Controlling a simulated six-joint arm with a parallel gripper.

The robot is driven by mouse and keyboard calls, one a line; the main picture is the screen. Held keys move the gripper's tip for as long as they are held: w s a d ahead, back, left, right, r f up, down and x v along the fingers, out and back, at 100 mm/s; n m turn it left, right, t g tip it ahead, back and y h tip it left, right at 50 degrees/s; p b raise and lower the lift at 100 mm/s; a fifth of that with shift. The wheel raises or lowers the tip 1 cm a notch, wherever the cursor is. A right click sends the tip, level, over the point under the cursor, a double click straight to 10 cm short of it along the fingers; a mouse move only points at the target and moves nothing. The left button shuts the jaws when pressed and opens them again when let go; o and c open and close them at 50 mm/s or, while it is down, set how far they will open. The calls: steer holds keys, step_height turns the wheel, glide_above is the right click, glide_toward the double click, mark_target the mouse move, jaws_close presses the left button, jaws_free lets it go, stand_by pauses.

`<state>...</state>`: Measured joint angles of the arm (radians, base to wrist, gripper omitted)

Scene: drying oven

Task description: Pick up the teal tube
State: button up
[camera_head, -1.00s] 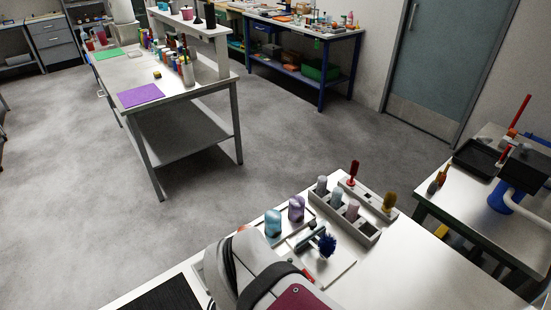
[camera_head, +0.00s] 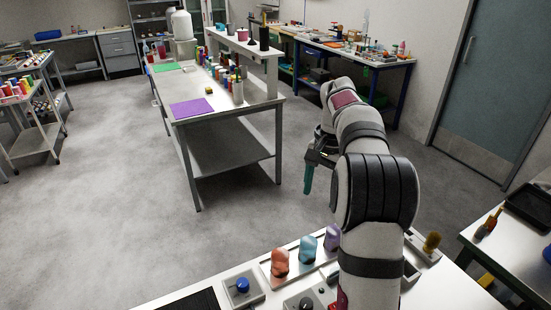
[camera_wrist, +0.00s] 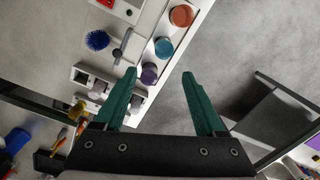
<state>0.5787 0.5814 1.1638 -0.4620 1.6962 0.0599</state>
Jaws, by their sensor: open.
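The teal tube (camera_head: 307,249) stands upright in a shallow tray on the near bench, between an orange tube (camera_head: 280,262) and a purple tube (camera_head: 332,238). In the wrist view the teal tube (camera_wrist: 164,47) shows from above, again between the orange (camera_wrist: 181,15) and purple (camera_wrist: 148,72) tubes. My gripper (camera_wrist: 160,76) has teal fingers spread apart, with nothing held. In the head view my gripper (camera_head: 308,180) hangs beyond the bench's far edge, over the floor and clear of the tubes. Only part of its fingers shows there.
A blue brush (camera_wrist: 97,40) and a grey rack (camera_wrist: 90,80) lie beside the tubes in the wrist view. A blue knob (camera_head: 242,285) sits left of the tray. A long bench with a purple mat (camera_head: 192,108) stands beyond open floor.

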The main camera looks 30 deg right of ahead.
steer(key=s+d+f+m, duration=0.1)
steer(key=d+f, duration=0.3)
steer(key=d, duration=0.2)
steer(key=s+d+f+m, duration=0.1)
steer(key=d+f+m, duration=0.1)
steer(key=d+f, duration=0.2)
steer(key=s+d+f+m, duration=0.1)
steer(key=d+f, duration=0.3)
steer(key=d, duration=0.5)
steer(key=shift+s+d+m+h, duration=0.3)
steer(key=shift+s+d, duration=0.1)
step_height(320, 180, down, 7)
steer(key=shift+d+f, duration=0.1)
jaws_close()
